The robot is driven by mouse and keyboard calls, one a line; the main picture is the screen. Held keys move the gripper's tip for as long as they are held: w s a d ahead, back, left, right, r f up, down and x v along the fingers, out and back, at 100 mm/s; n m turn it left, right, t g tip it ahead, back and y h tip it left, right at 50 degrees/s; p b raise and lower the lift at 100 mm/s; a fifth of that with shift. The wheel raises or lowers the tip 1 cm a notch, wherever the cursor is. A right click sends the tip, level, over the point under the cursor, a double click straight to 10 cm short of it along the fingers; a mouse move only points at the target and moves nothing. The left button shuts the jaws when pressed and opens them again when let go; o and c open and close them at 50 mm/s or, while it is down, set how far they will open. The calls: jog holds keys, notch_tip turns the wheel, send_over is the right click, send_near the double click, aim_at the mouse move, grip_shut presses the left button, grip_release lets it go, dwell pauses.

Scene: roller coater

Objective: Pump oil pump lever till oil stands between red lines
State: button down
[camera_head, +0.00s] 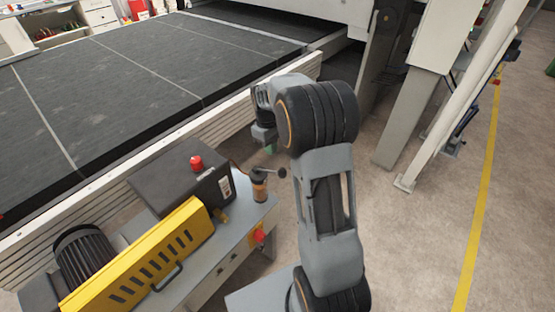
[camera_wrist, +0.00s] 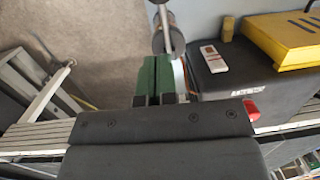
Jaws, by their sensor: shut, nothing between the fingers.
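The oil pump (camera_head: 260,189) is a small reservoir with an amber-brown body and a dark top, on the corner of the grey machine base. Its lever ends in a dark round knob (camera_head: 282,172) sticking out to the right. The oil level and red lines are too small to make out. My gripper (camera_head: 271,149) is shut and empty, above and beyond the pump. In the wrist view its green fingers (camera_wrist: 155,62) are together, and the pump's round top (camera_wrist: 170,42) and the lever rod (camera_wrist: 163,12) show just past the tips. I cannot tell whether they touch.
A dark box (camera_head: 170,180) with a red button (camera_head: 196,162) stands left of the pump. A yellow slotted cover (camera_head: 145,262) and a red knob (camera_head: 259,236) are nearby. The conveyor belt (camera_head: 130,85) lies behind. Floor to the right is open up to the yellow line (camera_head: 480,215).

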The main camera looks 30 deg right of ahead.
aim_at(269, 171)
jog(key=shift+s+d+f+p, duration=0.2)
jog(key=shift+s+f+p, duration=0.05)
jog(key=shift+s+f, duration=0.65)
jog(key=shift+s+d+f+p, duration=0.2)
jog(key=shift+s+f+p, duration=0.05)
jog(key=shift+s+f, duration=0.6)
